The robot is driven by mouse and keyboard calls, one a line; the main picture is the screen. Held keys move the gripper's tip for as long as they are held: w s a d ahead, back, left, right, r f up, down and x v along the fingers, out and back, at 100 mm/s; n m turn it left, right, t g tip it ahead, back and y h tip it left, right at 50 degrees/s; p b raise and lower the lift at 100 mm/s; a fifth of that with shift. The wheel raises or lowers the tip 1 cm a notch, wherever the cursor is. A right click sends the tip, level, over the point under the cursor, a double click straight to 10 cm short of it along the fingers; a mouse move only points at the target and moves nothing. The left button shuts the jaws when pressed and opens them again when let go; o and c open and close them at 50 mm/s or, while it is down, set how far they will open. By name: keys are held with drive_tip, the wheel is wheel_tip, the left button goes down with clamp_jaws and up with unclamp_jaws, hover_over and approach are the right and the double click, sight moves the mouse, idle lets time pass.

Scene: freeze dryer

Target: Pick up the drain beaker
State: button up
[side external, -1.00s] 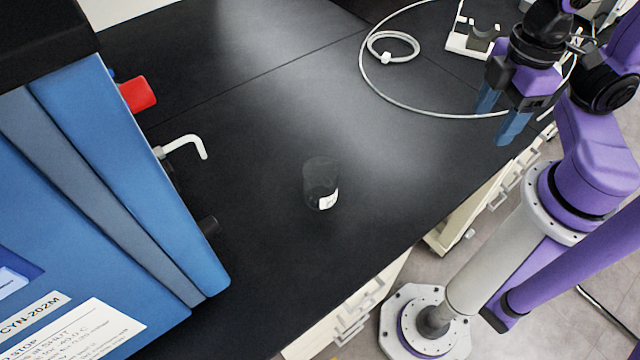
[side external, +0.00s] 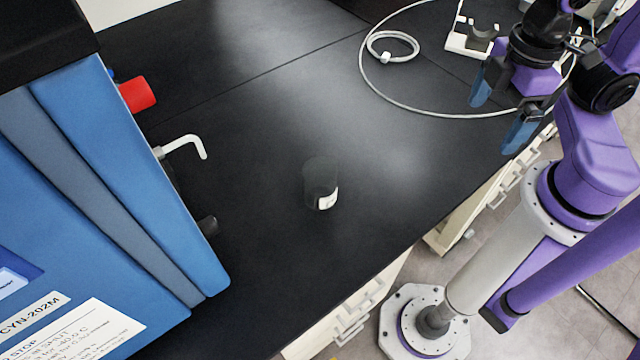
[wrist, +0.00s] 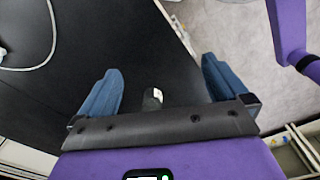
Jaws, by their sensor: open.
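The drain beaker (side external: 318,183) is a small dark see-through cup with a white label low on one side. It stands upright on the black bench in the middle of the side external view. My gripper (side external: 500,112) has blue fingers, spread apart and empty, and hangs near the bench's right edge, well to the right of the beaker and not touching it. In the wrist view, my gripper (wrist: 162,85) shows its two fingers wide apart. The beaker (wrist: 153,97) shows between them, partly cut off by the gripper body.
The blue freeze dryer (side external: 130,170) stands at the left, with a red knob (side external: 138,95) and a white bent drain pipe (side external: 187,146) sticking out. A white hose (side external: 392,47) lies coiled at the back, near a white holder (side external: 470,42). The bench around the beaker is clear.

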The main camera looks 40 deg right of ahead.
drive_tip(key=w+a+r+n+t+y, duration=0.15)
drive_tip(key=w+a+t, duration=0.25)
drive_tip(key=w, duration=0.7)
drive_tip(key=w+a+m+t+y, duration=0.1)
drive_tip(key=w+a+t+y, duration=0.3)
drive_tip(key=w, duration=0.8)
drive_tip(key=n+g, duration=0.4)
drive_tip(key=g, duration=0.1)
hover_over(327, 168)
drive_tip(key=w+d, duration=0.3)
wheel_tip(327, 168, down, 4)
drive_tip(key=shift+s+a+f+n+g+h, duration=0.2)
drive_tip(key=shift+s+a+f+g, duration=0.35)
drive_tip(key=shift+f, duration=1.8)
drive_tip(key=shift+s+a+f+n+g+h, duration=0.1)
drive_tip(key=shift+s+a+f+g+h, duration=0.35)
drive_tip(key=shift+f, duration=1.95)
drive_tip(key=shift+s+a+f+n+g+h, duration=0.25)
drive_tip(key=shift+s+f+g, duration=0.45)
drive_tip(key=shift+f, duration=1.65)
drive_tip(key=shift+s+a+f, duration=0.15)
drive_tip(key=shift+a+f, duration=0.2)
drive_tip(key=shift+f, duration=0.15)
drive_tip(key=shift+s+a+f, duration=0.15)
drive_tip(key=shift+a+f, duration=0.15)
drive_tip(key=shift+f, duration=0.2)
drive_tip(key=shift+y+x, duration=0.25)
drive_tip(key=shift+x, duration=1.25)
drive_tip(key=shift+a, duration=0.1)
